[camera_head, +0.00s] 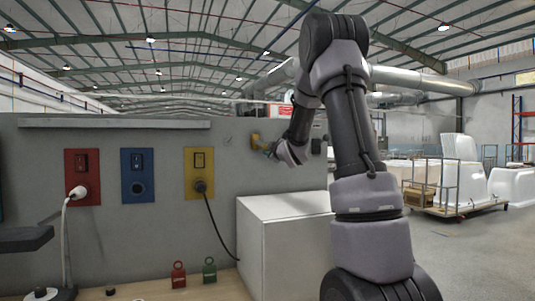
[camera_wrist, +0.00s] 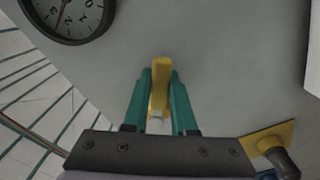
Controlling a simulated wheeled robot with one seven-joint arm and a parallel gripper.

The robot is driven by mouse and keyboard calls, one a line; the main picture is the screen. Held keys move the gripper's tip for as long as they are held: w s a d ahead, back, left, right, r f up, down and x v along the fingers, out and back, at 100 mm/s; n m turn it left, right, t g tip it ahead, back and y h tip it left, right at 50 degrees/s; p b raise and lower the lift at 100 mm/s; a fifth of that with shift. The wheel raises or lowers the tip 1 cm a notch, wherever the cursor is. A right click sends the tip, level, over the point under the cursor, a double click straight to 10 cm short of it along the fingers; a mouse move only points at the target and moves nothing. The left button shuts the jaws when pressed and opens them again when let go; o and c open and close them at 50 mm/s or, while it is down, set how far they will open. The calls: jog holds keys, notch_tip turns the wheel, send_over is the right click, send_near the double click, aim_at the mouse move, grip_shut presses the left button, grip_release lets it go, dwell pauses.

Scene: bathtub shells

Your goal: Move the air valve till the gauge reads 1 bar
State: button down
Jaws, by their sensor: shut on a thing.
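The air valve's yellow handle (camera_wrist: 160,84) stands between the two green fingers of my gripper (camera_wrist: 160,78) in the wrist view, and the fingers are shut on it. In the head view the yellow handle (camera_head: 256,141) shows on the grey wall, with my gripper (camera_head: 268,149) at it. The round gauge (camera_wrist: 68,14) has a black rim and is cut off at the top left of the wrist view. Its thin needle and some numerals show, but the full scale is out of frame, so I cannot tell the reading. I cannot make out the gauge in the head view.
A white box (camera_head: 285,215) stands below the valve. A red padlock (camera_head: 178,275) and a green padlock (camera_head: 209,270) are on the bench.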

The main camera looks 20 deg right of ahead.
jog(key=shift+d+r+n, duration=0.15)
jog(key=shift+r+n, duration=0.2)
jog(key=shift+n, duration=0.45)
jog(key=shift+d+r+n, duration=0.15)
jog(key=shift+r+n, duration=0.2)
jog(key=shift+n, duration=0.45)
jog(key=c, duration=0.7)
grip_release()
jog(key=s, duration=1.1)
